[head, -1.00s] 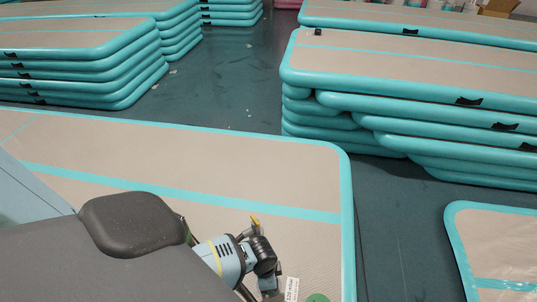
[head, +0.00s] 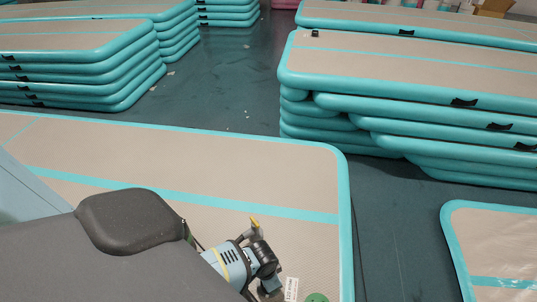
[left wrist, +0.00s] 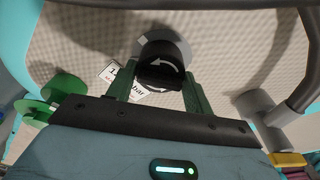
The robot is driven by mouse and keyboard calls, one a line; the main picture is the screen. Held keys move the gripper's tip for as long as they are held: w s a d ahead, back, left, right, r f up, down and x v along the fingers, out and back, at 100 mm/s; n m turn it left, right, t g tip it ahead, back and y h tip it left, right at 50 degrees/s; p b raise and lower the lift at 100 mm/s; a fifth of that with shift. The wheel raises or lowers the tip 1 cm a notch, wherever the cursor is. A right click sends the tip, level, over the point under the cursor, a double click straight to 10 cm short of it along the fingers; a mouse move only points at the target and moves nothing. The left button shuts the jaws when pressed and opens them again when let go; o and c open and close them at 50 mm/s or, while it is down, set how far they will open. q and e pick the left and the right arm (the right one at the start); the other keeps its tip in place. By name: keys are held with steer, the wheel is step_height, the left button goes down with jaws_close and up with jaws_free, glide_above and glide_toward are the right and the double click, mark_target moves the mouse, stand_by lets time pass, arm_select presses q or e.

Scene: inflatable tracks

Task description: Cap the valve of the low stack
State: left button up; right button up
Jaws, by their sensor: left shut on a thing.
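In the left wrist view a black cap (left wrist: 163,70) with a white curved arrow sits between the green fingers of my left gripper (left wrist: 160,88), which is shut on it. A pale grey disc (left wrist: 146,45) shows around and behind the cap on the beige mat top; whether the cap is seated on a valve is hidden. A white printed label (left wrist: 112,72) lies beside it, partly behind a finger. In the head view my left gripper is low at the near mat (head: 200,155), its fingers mostly cut off or hidden. The label (head: 291,289) shows there too. My right gripper is not in view.
A green round piece (head: 316,298) lies near the label. Taller teal-edged stacks stand at the back left (head: 80,85) and right (head: 400,100). Another low mat (head: 500,235) is at the right. Dark floor (head: 390,230) lies between. A grey cylinder (left wrist: 255,105) is right of my gripper.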

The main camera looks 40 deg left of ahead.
arm_select(q)
steer(key=shift+r+n+p, duration=0.1)
steer(key=shift+n+p, duration=0.3)
steer(key=shift+n, duration=1.3)
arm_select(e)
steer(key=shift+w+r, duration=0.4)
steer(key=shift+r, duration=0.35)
arm_select(q)
steer(key=shift+n+y+p, duration=0.3)
steer(key=shift+n+p, duration=0.2)
steer(key=shift+n, duration=0.5)
steer(key=n, duration=0.2)
steer(key=shift+n, duration=0.4)
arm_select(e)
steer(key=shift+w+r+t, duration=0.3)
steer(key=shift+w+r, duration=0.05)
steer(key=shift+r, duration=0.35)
arm_select(q)
steer(key=o, duration=1)
